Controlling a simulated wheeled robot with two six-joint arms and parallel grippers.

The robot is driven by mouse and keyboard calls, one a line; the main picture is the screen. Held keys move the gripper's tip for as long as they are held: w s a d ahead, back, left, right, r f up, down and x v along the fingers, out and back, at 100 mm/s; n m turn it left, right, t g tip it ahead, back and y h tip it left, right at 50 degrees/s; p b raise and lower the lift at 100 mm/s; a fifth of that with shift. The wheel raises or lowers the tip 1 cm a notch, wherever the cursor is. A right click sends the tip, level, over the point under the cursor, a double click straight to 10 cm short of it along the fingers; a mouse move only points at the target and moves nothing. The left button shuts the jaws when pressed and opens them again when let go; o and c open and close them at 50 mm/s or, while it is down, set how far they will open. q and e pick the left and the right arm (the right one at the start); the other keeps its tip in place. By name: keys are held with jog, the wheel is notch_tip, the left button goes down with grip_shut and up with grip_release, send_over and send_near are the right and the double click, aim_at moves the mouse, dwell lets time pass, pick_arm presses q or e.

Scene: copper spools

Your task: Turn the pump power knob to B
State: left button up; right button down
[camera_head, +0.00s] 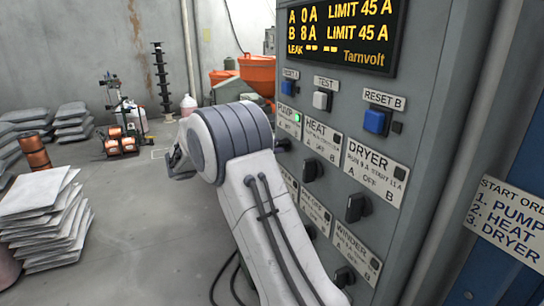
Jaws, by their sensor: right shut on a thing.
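The pump knob (283,145), small and dark, is just below the label at the edge of my right wrist. My right arm rises from the bottom, and its thick grey wrist hides most of my right gripper (276,144). The gripper is shut on the pump knob; its fingers are hardly visible. Which letter the knob points to cannot be told. The display (344,32) reads A 0 A and B 8 A. My left gripper is not in view.
The heat knob (313,169) and dryer knob (357,207) sit close to the right, with more knobs below. Reset and test buttons are above. A start-order sign (508,220) is at the right. Stacked sheets (45,215) stand at the left; the floor between is clear.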

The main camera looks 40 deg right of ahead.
jog(key=shift+m+b, duration=0.35)
jog(key=shift+m, duration=0.05)
jog(key=c, duration=0.8)
grip_release()
jog(key=shift+a, duration=0.1)
jog(key=b+v, duration=0.2)
jog(key=v, duration=0.8)
jog(key=shift+w+a+b, duration=0.1)
jog(key=shift+a+b, duration=0.05)
jog(key=shift+b, duration=0.2)
